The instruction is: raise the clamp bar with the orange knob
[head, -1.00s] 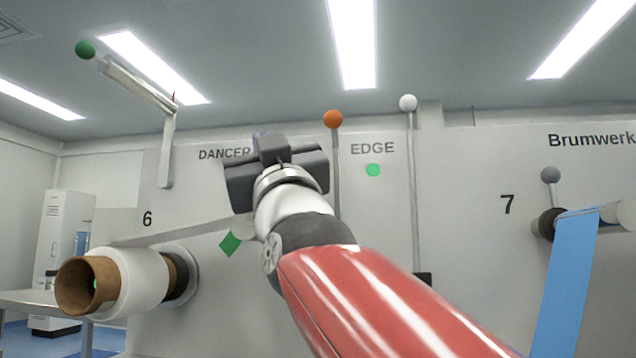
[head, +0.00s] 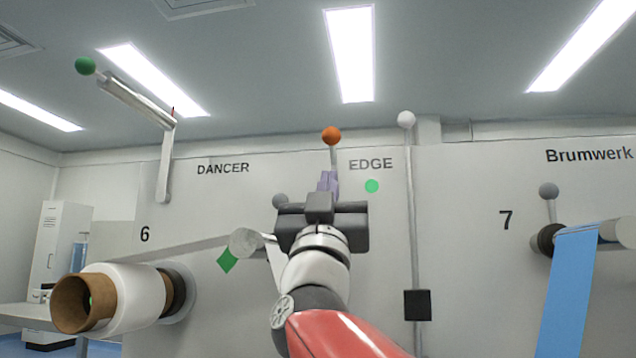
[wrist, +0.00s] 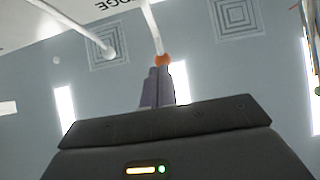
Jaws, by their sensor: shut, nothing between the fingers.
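The orange knob (head: 331,135) sits at the top of a thin grey rod, left of the EDGE label in the head view. The rod's lower part and whatever it joins are hidden behind my gripper (head: 327,178). My gripper's fingers are shut and empty, pointing up just below the knob in that view. In the wrist view the orange knob (wrist: 162,60) shows just beyond the tips of my gripper (wrist: 157,72), with its rod running to the top edge. I cannot tell whether the fingertips touch the knob.
A white-knobbed rod (head: 407,119) stands to the right, with a black block (head: 417,305) on it. A grey ball (head: 279,201) and a roller (head: 245,242) are close left of my gripper. A white roll (head: 130,298) is farther left, a blue web (head: 568,290) at right.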

